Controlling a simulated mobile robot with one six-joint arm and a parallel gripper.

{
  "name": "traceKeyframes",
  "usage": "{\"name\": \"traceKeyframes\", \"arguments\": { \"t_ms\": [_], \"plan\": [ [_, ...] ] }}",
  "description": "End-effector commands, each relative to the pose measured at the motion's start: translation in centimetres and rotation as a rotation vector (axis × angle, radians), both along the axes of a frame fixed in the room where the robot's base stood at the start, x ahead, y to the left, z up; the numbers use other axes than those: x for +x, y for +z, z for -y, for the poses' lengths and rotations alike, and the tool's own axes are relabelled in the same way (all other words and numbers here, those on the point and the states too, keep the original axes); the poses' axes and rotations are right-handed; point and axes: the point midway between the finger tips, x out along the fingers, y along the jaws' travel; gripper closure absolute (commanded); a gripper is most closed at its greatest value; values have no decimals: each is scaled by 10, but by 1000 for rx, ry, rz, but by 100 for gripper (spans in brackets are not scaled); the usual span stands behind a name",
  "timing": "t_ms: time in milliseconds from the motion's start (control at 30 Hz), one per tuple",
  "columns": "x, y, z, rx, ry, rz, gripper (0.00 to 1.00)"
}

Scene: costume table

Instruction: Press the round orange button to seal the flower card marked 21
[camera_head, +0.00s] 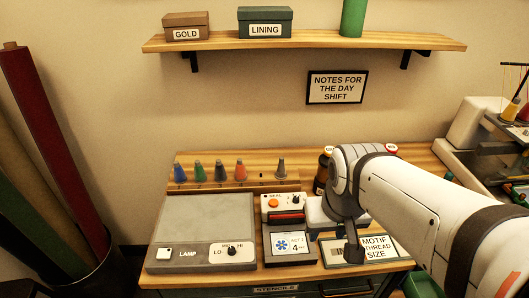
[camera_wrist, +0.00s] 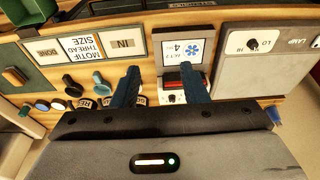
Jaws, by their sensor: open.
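The sealing device (camera_head: 267,236) stands at the middle of the table in the head view. Its round orange button (camera_head: 273,203) is at the upper left of its white top panel, left of a dark knob. Below is a red bar, then a card (camera_head: 291,243) with a blue flower, "ACT 2" and a large 4; I cannot read a 21. The card (camera_wrist: 180,50) shows upside down in the wrist view. My gripper (camera_wrist: 160,68) is open and empty, its fingers over the device's side. The orange button is not visible there, probably behind the right finger.
Left of the device is a grey lamp box (camera_head: 195,222) with a knob. Right of it is a "MOTIF THREAD SIZE" board (camera_head: 376,249), partly behind my arm. Several coloured spools (camera_head: 220,170) stand behind. A dark bottle (camera_head: 321,175) stands near my wrist.

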Motion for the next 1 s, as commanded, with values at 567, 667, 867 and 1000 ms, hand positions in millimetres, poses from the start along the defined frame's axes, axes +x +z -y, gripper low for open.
{"name": "traceKeyframes", "arguments": {
  "t_ms": [567,667,867,1000],
  "plan": [
    [0,0,0,0,0,0,100],
    [0,0,0,0,0,0,100],
    [0,0,0,0,0,0,100],
    [0,0,0,0,0,0,100]
  ]
}}
